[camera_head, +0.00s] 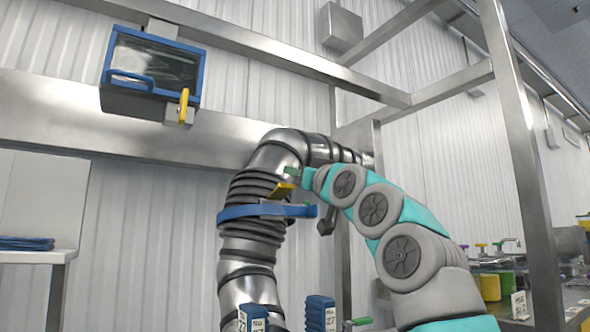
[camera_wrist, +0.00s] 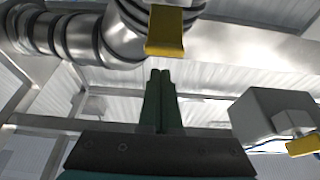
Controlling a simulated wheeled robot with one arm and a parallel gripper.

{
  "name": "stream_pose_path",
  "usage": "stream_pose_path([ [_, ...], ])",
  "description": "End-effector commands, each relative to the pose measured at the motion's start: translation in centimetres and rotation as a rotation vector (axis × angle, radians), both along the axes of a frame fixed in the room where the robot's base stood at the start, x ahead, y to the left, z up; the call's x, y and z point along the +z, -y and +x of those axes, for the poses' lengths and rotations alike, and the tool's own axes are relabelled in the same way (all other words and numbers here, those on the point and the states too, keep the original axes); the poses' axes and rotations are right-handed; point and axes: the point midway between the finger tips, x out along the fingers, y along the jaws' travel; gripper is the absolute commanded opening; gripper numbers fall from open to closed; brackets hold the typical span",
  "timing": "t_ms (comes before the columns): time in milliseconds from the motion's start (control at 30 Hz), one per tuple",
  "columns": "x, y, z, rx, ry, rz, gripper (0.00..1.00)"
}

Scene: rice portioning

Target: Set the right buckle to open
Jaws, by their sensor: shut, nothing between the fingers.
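In the head view a yellow buckle (camera_head: 285,189) sits at the blue band (camera_head: 262,211) around the ribbed metal duct; it is the right one of two yellow parts there. My gripper (camera_head: 291,171) is just above and beside it, with green fingers pressed together and empty. In the wrist view the shut fingertips (camera_wrist: 160,73) point up towards a yellow tab (camera_wrist: 165,32) that looks like the same buckle. A small gap shows between them. Whether the fingers touch the buckle in depth I cannot tell. The buckle's far side is hidden.
A blue-framed box (camera_head: 150,65) with another yellow latch (camera_head: 183,106) hangs on the wall rail at upper left. The metal duct (camera_head: 250,285) stands close left of my arm. A steel post (camera_head: 520,150) rises at right. Blue labelled blocks (camera_head: 320,310) stand below.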

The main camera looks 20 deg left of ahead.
Motion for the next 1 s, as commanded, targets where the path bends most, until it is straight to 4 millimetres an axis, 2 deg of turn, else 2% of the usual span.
stream_pose_path([
  [33,-0.8,0.0,0.1,-0.001,0.000,0.000,0.00],
  [100,-1.2,0.0,0.1,-0.001,-0.002,0.000,0.00],
  [533,-1.3,0.0,0.1,0.000,0.000,0.001,0.00],
  [833,-3.4,0.1,-0.1,0.000,0.055,0.065,0.00],
  [1000,-3.8,0.1,-0.1,0.001,0.092,0.110,0.00],
])
